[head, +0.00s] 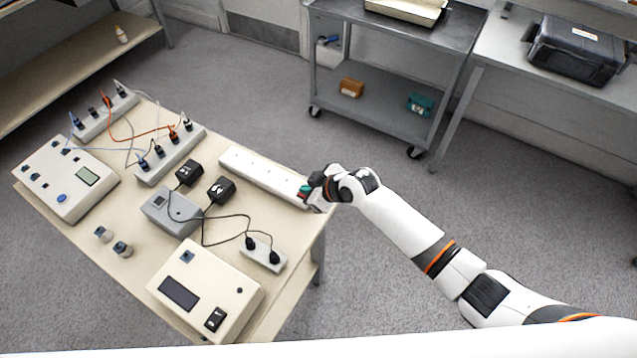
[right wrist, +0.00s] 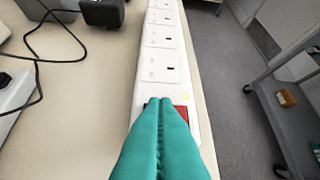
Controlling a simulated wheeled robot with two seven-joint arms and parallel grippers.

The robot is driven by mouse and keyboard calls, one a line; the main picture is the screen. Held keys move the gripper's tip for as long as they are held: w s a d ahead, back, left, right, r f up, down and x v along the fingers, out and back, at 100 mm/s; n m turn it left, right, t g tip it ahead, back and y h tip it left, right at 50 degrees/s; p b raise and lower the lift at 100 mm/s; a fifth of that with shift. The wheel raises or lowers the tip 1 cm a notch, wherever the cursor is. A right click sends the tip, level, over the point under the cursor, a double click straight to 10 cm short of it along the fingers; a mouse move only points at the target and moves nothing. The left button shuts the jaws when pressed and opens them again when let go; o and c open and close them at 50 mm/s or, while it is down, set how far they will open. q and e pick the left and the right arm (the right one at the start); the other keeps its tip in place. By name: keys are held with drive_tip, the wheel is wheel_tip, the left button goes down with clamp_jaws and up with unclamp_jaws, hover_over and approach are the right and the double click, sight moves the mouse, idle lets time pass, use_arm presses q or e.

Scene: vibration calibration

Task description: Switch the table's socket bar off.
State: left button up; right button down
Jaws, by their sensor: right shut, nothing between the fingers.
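The white socket bar (head: 262,174) lies along the back right edge of the table (head: 140,240). In the right wrist view the bar (right wrist: 165,62) runs away from me with a row of empty sockets. Its red switch (right wrist: 182,113) is at the near end, partly hidden behind my fingers. My right gripper (head: 305,191) is at the bar's right end. Its teal fingers (right wrist: 160,102) are shut together and empty, over the switch. I cannot tell whether they touch it. My left gripper is not in view.
Two black power adapters (head: 221,190) stand near the bar, with a cable running to a small socket block (head: 263,254). A beige device (head: 205,290) is at the table's front. A grey cart (head: 380,95) stands behind, with open floor between.

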wheel_tip(320, 180, up, 4)
drive_tip(key=p, duration=0.2)
drive_tip(key=shift+s+a+f+p, duration=0.1)
drive_tip(key=shift+a+f+p, duration=0.05)
drive_tip(key=shift+p, duration=0.2)
drive_tip(key=v, duration=1)
drive_tip(key=shift+b, duration=0.4)
drive_tip(key=shift+s, duration=0.15)
